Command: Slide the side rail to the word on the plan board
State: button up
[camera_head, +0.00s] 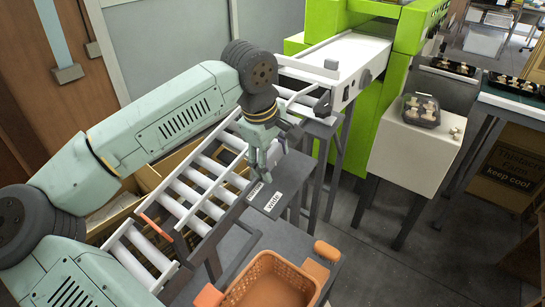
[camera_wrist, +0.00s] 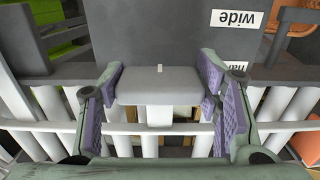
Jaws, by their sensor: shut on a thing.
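The plan board (camera_wrist: 165,30) is a dark grey plate beside the roller conveyor; it also shows in the head view (camera_head: 291,172). Its "wide" label (camera_wrist: 237,20) and a partly hidden label starting "nar" (camera_wrist: 232,51) read upside down in the wrist view. A grey handle block (camera_wrist: 160,88) with a white tick sits at the board's edge, apparently on the side rail (camera_wrist: 148,128). My gripper (camera_wrist: 160,92) is shut on this block, one finger on each side. Both labels lie right of the block's tick. In the head view my gripper (camera_head: 262,168) partly hides the block's area.
The conveyor's white rollers (camera_head: 192,190) run below my arm. An orange basket (camera_head: 270,280) stands in front. A green machine (camera_head: 395,80) stands behind, with a pale stand (camera_head: 415,150) carrying a dark mushroom tray (camera_head: 421,111) at right.

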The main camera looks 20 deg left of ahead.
aim_at(294, 178)
jog(key=d+b, duration=0.1)
jog(key=s+d+b, duration=0.1)
jog(key=d, duration=0.1)
jog(key=s+d+b, duration=0.1)
jog(key=d, duration=0.1)
jog(key=shift+f, duration=0.1)
jog(key=o, duration=1.6)
jog(key=shift+d, duration=0.1)
jog(key=shift+o, duration=0.4)
jog(key=shift+r, duration=0.35)
jog(key=v, duration=1.1)
jog(key=shift+r, duration=0.3)
